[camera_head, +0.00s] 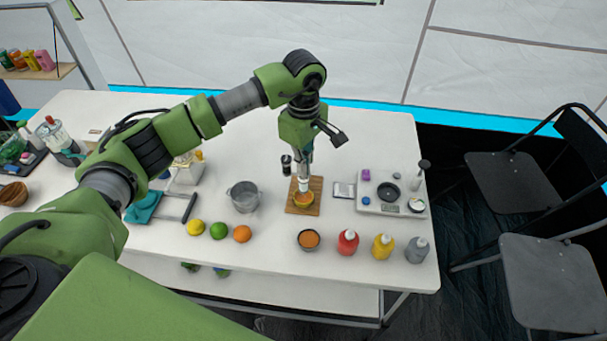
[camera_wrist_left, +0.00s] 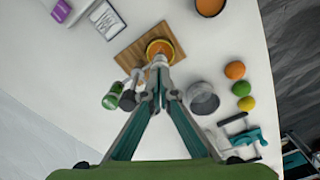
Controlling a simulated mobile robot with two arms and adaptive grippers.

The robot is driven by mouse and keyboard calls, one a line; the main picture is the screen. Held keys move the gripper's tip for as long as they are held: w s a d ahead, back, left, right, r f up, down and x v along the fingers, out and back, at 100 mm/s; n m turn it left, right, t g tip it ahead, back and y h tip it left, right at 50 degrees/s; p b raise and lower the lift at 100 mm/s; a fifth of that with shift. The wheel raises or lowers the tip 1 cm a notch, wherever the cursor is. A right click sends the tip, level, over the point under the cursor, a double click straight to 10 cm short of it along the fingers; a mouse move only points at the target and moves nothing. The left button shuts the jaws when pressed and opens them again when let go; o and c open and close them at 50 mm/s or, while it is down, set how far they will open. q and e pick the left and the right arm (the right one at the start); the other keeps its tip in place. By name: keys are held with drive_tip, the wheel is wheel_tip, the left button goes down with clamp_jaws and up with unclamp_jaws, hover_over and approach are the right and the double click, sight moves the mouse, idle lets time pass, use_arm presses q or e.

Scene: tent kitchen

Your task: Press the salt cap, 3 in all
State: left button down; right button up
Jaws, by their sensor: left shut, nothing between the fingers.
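My left gripper (camera_head: 304,180) points down over the wooden board (camera_head: 315,186), shut and empty. Its closed fingertips also show in the left wrist view (camera_wrist_left: 159,63), in front of an orange, round thing (camera_wrist_left: 169,46) on the board. I cannot tell whether the tips touch anything. A small dark-capped shaker (camera_head: 286,165) stands left of the board. In the left wrist view, a green-topped shaker (camera_wrist_left: 112,97) and a dark one (camera_wrist_left: 128,100) stand close beside the fingers. I cannot tell which is the salt, and its cap is not clear. My right gripper is not in view.
A metal pot (camera_head: 244,197) stands left of the board. Lemon, lime and orange (camera_head: 242,234) line the front, with a bowl (camera_head: 309,240) and sauce bottles (camera_head: 348,243) to their right. A scale tray (camera_head: 377,208) is at right. The table's back is clear.

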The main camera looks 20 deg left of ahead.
use_arm(q)
drive_tip(key=shift+f+b, duration=0.55)
drive_tip(key=shift+f, duration=0.1)
drive_tip(key=shift+r, duration=0.65)
drive_tip(key=shift+r+p, duration=0.15)
drive_tip(key=shift+p, duration=0.2)
drive_tip(key=shift+r+p, duration=1.35)
drive_tip(key=shift+r, duration=1.55)
